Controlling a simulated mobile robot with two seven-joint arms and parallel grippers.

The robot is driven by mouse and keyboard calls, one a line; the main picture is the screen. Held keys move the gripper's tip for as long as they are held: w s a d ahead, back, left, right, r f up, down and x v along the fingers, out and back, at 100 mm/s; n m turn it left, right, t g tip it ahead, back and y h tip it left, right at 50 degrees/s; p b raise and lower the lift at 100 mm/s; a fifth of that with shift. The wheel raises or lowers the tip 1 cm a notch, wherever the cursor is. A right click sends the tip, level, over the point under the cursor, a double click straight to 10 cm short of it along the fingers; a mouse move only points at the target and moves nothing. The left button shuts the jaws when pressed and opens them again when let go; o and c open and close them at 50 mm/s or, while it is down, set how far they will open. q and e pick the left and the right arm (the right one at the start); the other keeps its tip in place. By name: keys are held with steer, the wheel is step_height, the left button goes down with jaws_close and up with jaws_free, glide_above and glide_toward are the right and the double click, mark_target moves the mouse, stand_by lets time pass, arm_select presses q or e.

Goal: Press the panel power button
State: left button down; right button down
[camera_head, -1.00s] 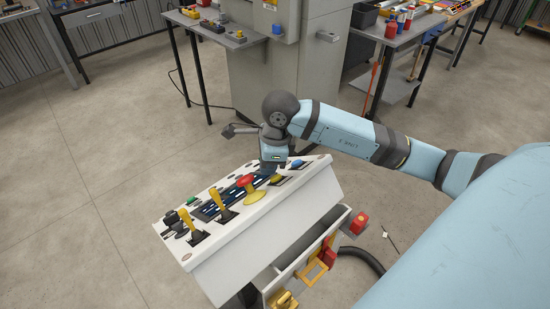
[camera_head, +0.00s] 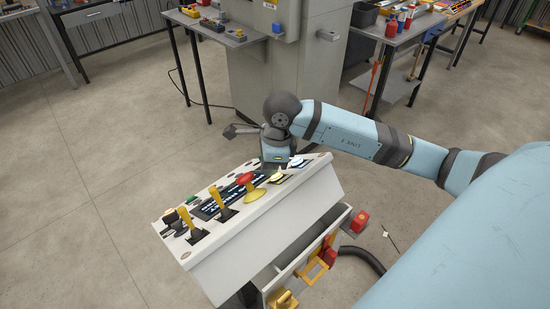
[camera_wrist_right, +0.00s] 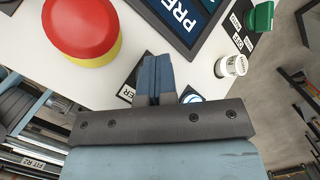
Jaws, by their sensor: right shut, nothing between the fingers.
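A white sloped control panel (camera_head: 265,235) stands below my right arm. It carries a red mushroom button on a yellow base (camera_head: 244,180), yellow levers and a dark display with lit text (camera_head: 211,207). My right gripper (camera_head: 272,167) is shut and empty, low over the panel's far edge; its tips are hard to see there. In the right wrist view the closed fingers (camera_wrist_right: 154,68) point at the panel between the red button (camera_wrist_right: 80,25) and a white knob (camera_wrist_right: 232,65). A lit round button (camera_wrist_right: 191,98), partly hidden, shows beside them, near a label ending in "ER". Contact cannot be told.
A grey machine cabinet (camera_head: 270,75) stands behind, with a workbench (camera_head: 365,27) to the right. Open floor (camera_head: 90,200) lies on the left.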

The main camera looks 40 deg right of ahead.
steer(key=shift+w+r, duration=0.5)
steer(key=shift+r, duration=0.1)
steer(key=w+r+p, duration=0.1)
steer(key=r, duration=0.1)
steer(key=w+r, duration=0.2)
steer(key=shift+w+a+p, duration=0.1)
steer(key=shift+a+p, duration=0.1)
steer(key=shift+p, duration=0.15)
steer(key=shift+f, duration=0.1)
stand_by(0.7)
